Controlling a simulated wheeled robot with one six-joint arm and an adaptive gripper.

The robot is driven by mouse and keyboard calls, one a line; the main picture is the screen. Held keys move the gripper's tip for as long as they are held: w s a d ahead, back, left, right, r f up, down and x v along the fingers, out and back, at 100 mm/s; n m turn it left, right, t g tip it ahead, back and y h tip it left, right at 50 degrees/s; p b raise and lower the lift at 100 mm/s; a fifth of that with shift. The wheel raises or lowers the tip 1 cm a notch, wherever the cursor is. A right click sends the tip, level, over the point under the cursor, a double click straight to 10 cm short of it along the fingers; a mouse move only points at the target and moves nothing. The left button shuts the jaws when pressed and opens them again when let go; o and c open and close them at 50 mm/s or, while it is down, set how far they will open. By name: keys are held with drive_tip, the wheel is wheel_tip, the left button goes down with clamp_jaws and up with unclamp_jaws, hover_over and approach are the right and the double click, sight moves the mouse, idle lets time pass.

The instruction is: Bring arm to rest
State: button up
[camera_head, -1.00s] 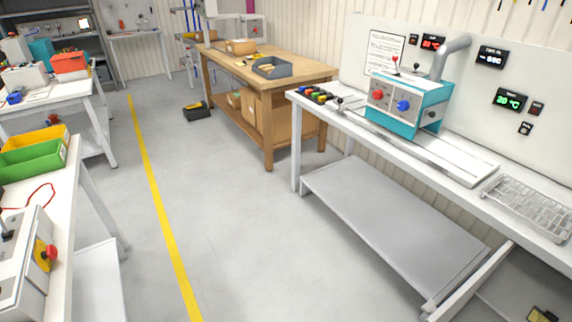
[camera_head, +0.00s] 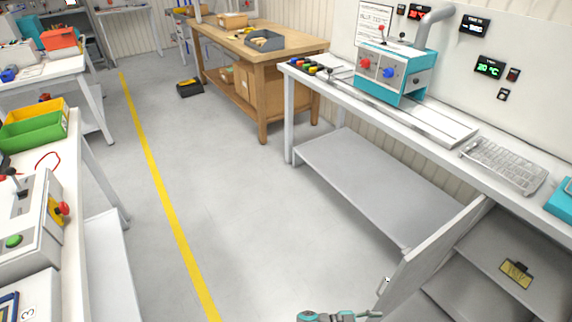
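My gripper (camera_head: 362,315) shows only in part at the bottom edge of the head view, right of centre. A teal and grey piece of it points to the right. The rest of my arm is below the picture, and I cannot tell if the fingers are apart or closed. It appears over the floor, left of the open cabinet door (camera_head: 432,255). No cable reel is clear in this view.
A wooden table (camera_head: 290,52) stands behind. Benches with bins (camera_head: 35,130) are at left.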

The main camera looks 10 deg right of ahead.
drive_tip(key=s+a+r+n+t+y, duration=0.1)
drive_tip(key=s+r+n+t+y, duration=0.15)
drive_tip(key=s+n+t, duration=0.4)
drive_tip(key=s+a+r+n+t+y, duration=0.1)
drive_tip(key=s+t+y, duration=0.25)
drive_tip(key=t, duration=0.65)
drive_tip(key=s+a+r+n+y, duration=0.4)
drive_tip(key=s+r, duration=0.2)
drive_tip(key=r, duration=0.4)
drive_tip(key=s+a+r+n+y, duration=0.4)
drive_tip(key=s+r, duration=0.3)
drive_tip(key=r, duration=0.3)
drive_tip(key=s+a+r+n+y, duration=0.4)
drive_tip(key=s+a+r, duration=0.1)
drive_tip(key=r, duration=0.5)
drive_tip(key=shift+s, duration=0.9)
